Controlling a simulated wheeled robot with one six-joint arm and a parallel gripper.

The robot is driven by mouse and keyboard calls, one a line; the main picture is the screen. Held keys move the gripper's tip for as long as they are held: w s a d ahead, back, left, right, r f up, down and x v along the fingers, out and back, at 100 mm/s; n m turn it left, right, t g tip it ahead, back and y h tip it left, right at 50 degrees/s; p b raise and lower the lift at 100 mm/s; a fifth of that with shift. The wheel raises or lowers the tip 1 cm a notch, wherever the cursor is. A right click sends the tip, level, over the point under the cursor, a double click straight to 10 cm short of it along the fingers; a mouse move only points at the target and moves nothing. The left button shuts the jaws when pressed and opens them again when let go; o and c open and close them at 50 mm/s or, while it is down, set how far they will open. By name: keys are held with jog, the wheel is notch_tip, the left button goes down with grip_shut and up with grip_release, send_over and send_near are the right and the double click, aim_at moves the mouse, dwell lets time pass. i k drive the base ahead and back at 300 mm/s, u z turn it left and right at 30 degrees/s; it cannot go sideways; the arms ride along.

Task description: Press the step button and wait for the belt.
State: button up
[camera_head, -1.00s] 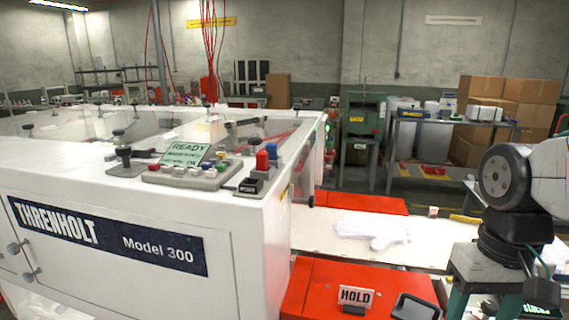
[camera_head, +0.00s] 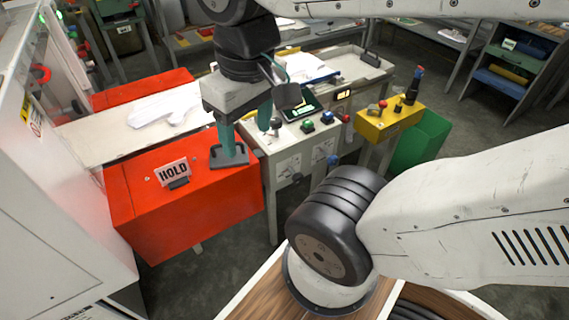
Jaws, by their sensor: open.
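The pale belt (camera_head: 95,140) runs in from the white machine at left, with a white glove (camera_head: 185,103) lying on it. I cannot read which is the step button. My gripper (camera_head: 246,130), with teal fingers, is open and empty. It hangs over the console's left end and the red cover's edge, hiding part of the console; contact cannot be told.
A red cover (camera_head: 190,205) with a HOLD sign (camera_head: 173,173) stands in front of the belt. A yellow box (camera_head: 388,120) with controls stands right of the console, beside a green bin (camera_head: 420,142). White sheets (camera_head: 310,68) lie behind the gripper. My arm fills the right foreground.

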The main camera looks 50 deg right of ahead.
aim_at(308, 123)
jog(key=z, duration=1.25)
